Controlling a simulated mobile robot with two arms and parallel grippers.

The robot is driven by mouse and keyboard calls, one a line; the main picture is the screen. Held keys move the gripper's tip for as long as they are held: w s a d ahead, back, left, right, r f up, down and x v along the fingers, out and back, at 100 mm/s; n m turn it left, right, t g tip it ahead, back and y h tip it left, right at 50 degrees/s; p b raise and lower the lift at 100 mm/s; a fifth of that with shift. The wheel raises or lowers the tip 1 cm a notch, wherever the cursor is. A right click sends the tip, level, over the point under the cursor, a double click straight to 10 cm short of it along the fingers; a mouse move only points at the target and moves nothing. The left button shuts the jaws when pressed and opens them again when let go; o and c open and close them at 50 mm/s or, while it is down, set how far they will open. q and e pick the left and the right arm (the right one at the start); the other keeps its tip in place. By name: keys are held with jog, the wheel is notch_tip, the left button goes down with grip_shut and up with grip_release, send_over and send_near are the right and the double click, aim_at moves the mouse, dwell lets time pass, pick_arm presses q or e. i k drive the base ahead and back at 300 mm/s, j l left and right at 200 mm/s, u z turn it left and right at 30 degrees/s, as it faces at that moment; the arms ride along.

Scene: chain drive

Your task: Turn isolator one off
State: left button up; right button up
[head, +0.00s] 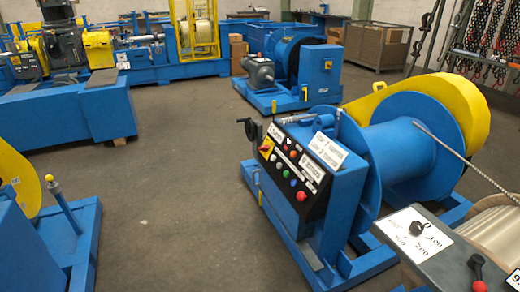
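A blue winch machine (408,152) with a large drum stands right of centre. Its sloped black control panel (300,179) carries a red and yellow rotary switch (266,145) at the upper left, which looks like an isolator. Its exact handle angle is too small to tell. Another small yellow switch plate (328,65) is on the blue cabinet of a machine further back. I cannot read a label that says which is isolator one. Neither of my grippers is in view.
The panel also has a green button (301,196) and a red button (314,170). A grey box with a white dial plate (419,236) and a red-knobbed lever (477,266) is at lower right. Blue machinery (65,112) stands at left. Grey floor (180,190) between is clear.

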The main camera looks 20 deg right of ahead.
aim_at(264, 148)
jog(key=i+j+z, duration=0.15)
jog(key=i, duration=0.25)
jog(key=i+j+z, duration=0.1)
jog(key=i+j, duration=0.25)
jog(key=i, duration=0.05)
